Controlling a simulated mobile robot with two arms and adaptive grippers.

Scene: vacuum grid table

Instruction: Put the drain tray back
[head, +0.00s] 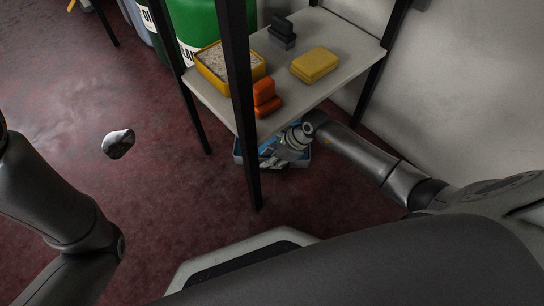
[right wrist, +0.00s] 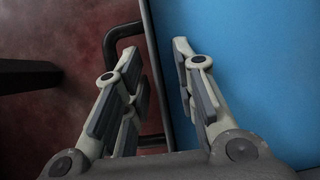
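The drain tray (head: 238,153) is a dark-rimmed tray with a blue inside, on the floor beneath the shelf rack. The shelf and a black post hide part of it. My right gripper (head: 268,158) reaches down over it from the right. In the right wrist view my right gripper (right wrist: 156,55) is open, with one finger on each side of the tray's wall (right wrist: 150,30). The right finger is over the blue inside; the left finger overlaps a black handle (right wrist: 112,40). I cannot tell whether either finger touches. My left gripper is not visible.
The shelf (head: 338,47) above holds a yellow bin (head: 225,72) of pale granules, yellow sponges (head: 315,65), orange blocks (head: 265,98) and dark blocks (head: 283,30). Its black posts (head: 243,110) stand close. A green drum (head: 196,25) is behind. A grey lump (head: 118,143) shows over open red floor at left.

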